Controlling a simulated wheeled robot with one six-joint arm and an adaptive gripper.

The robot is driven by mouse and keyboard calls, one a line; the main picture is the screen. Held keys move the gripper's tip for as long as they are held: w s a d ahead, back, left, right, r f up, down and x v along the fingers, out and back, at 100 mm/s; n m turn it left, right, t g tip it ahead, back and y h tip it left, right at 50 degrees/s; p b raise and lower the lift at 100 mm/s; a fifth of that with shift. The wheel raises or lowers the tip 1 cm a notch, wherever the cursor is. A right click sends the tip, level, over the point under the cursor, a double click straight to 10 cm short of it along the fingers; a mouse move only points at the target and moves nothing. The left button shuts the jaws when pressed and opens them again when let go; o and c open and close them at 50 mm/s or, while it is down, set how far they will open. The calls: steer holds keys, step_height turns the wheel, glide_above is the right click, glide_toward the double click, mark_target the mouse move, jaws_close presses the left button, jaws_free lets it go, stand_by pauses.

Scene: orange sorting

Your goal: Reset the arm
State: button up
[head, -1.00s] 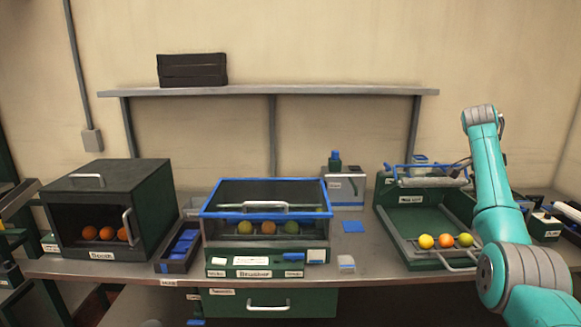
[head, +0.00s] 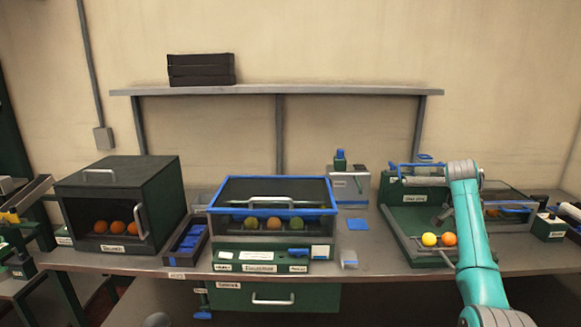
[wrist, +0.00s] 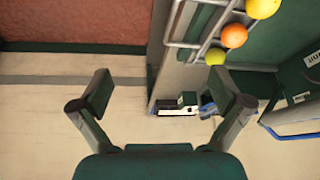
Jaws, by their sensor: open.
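My gripper (wrist: 160,90) is open and empty in the wrist view, its two fingers spread wide apart. A yellow fruit (head: 429,239) and an orange fruit (head: 450,239) sit in the open green station at right. The wrist view shows an orange fruit (wrist: 234,36) between two yellowish ones (wrist: 262,6) on a metal rack (wrist: 190,40), apart from my fingers. My teal arm stands in front of the station in the head view and covers part of it. The gripper itself cannot be made out there.
A dark oven-like box (head: 118,205) with oranges stands at left. A blue-rimmed case (head: 272,212) with several fruits stands mid-bench. A shelf (head: 275,91) with a black crate (head: 201,69) runs along the wall.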

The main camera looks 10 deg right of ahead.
steer(key=s+a+f+n+t, duration=0.1)
steer(key=a+f+n, duration=0.1)
steer(key=a+f, duration=0.5)
steer(key=a+f+n+t, duration=0.2)
steer(key=a+f, duration=0.1)
steer(key=f, duration=0.9)
steer(key=s+a+f+n+t, duration=0.1)
steer(key=a+f, duration=0.3)
steer(key=f, duration=0.5)
steer(key=s+a+f+n+t, duration=0.4)
steer(key=s+a+f+n, duration=0.1)
steer(key=s+a+f, duration=1.1)
steer(key=s+a+r+n+t+y, duration=0.1)
steer(key=s+a+r+n+t, duration=0.15)
steer(key=s+a, duration=0.6)
steer(key=s+a+r+n+t+y, duration=0.1)
steer(key=s+a+r+n+y, duration=0.3)
steer(key=s, duration=0.7)
steer(key=s+a+r+n+t, duration=0.1)
steer(key=s+a+r, duration=0.2)
steer(key=s+r, duration=0.6)
steer(key=s+a+r+n+t, duration=0.1)
steer(key=s+a+r+t, duration=0.1)
steer(key=s+r, duration=0.7)
step_height(320, 180, up, 3)
steer(key=shift+s+a+r, duration=0.1)
steer(key=shift+s+a, duration=0.1)
steer(key=shift+a, duration=0.65)
